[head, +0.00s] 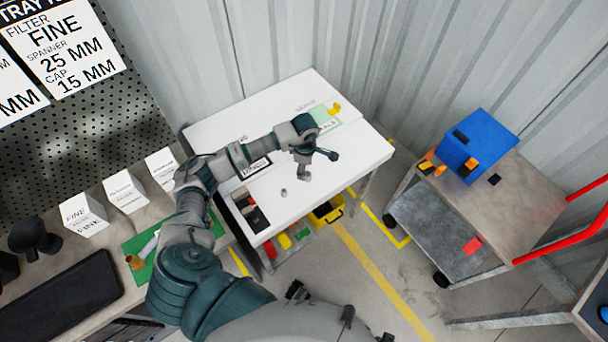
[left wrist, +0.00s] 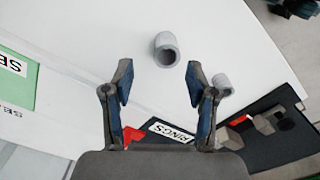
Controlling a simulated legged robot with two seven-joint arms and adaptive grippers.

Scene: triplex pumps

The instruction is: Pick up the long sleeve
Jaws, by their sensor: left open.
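Two hollow grey cylindrical sleeves are on the white tabletop in the left wrist view. The larger-looking one (left wrist: 166,49) is just beyond the fingertips, near the middle. The smaller one (left wrist: 223,82) is right of the right finger, close to the dark tray; I cannot tell their lengths for certain. My left gripper (left wrist: 160,78) is open with nothing between its fingers. In the head view my left gripper (head: 312,168) hangs over the white table (head: 345,155). A small grey sleeve (head: 283,191) shows left of it. My right gripper is not in view.
A green "SEALS" mat (head: 325,119) lies at the table's far end. A cart with a blue box (head: 480,140) stands right. A workbench with white boxes (head: 125,192) is left.

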